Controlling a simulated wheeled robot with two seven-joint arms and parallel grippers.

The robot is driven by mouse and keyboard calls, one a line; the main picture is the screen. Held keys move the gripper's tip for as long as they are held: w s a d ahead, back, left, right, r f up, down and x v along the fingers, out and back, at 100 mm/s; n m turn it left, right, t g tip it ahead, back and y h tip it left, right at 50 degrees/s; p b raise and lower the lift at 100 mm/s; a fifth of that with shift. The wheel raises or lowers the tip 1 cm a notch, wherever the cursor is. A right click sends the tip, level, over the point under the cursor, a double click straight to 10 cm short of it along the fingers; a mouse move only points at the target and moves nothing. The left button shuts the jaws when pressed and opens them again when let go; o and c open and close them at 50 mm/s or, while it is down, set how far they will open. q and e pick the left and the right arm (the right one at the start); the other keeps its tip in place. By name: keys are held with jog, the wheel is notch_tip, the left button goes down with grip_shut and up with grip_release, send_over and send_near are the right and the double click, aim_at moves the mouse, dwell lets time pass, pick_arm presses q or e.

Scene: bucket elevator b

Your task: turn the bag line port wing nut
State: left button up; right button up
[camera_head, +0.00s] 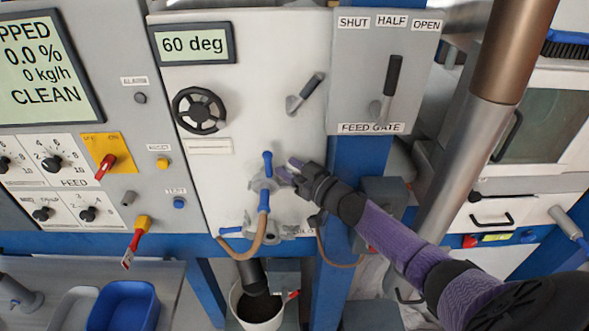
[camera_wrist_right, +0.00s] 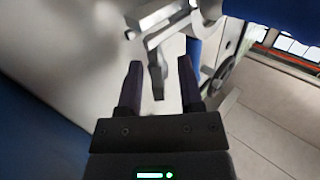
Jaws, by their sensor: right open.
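The bag line port (camera_head: 259,184) is a grey metal fitting with blue handles, low on the white panel in the head view. My right gripper (camera_head: 286,170) reaches it from the right, its fingertips beside the fitting. In the right wrist view, my open right gripper (camera_wrist_right: 160,68) has a flat grey metal tab (camera_wrist_right: 157,82), which looks like a wing of the wing nut, between its two dark fingers. A gap shows on each side of the tab. In the head view the wing nut is too small and too covered to make out. My left gripper is not in view.
A hose (camera_head: 245,248) curves below the port, and a bucket (camera_head: 260,309) stands under a dark spout. A blue post (camera_head: 349,225) stands behind my right arm. A thick metal pipe (camera_head: 470,140) rises at the right. A blue tray (camera_head: 124,306) sits at lower left.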

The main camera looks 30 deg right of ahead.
jog(key=v, duration=1)
